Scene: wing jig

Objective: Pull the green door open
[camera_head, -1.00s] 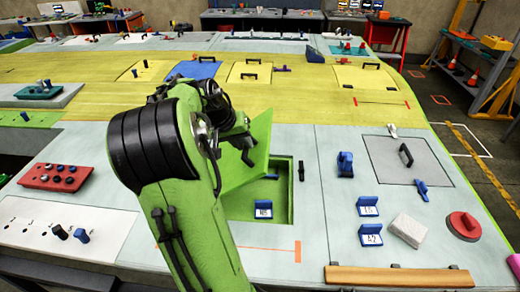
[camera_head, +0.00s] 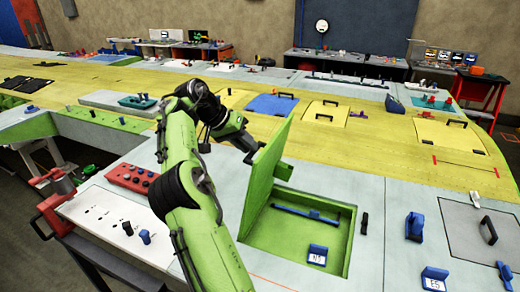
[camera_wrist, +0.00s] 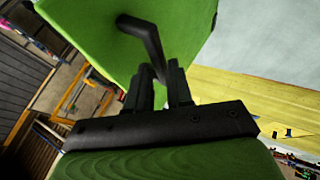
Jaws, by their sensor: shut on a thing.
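The green door (camera_head: 266,165) stands swung up, tilted steeply at the left edge of its recess. It also fills the upper part of the wrist view (camera_wrist: 190,30). My gripper (camera_head: 250,154) is at the door's left face, and in the wrist view my gripper (camera_wrist: 163,82) is shut on the black door handle (camera_wrist: 148,38). The green recess (camera_head: 300,238) is open to the right of the door. A blue bar and a blue numbered block (camera_head: 317,254) are inside it.
A blue clamp (camera_head: 415,226) and a blue numbered block (camera_head: 434,278) stand on the grey panel to the right. A grey hatch with a handle (camera_head: 489,230) lies further right. A red box (camera_head: 131,177) and a white panel (camera_head: 112,219) are left of my arm.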

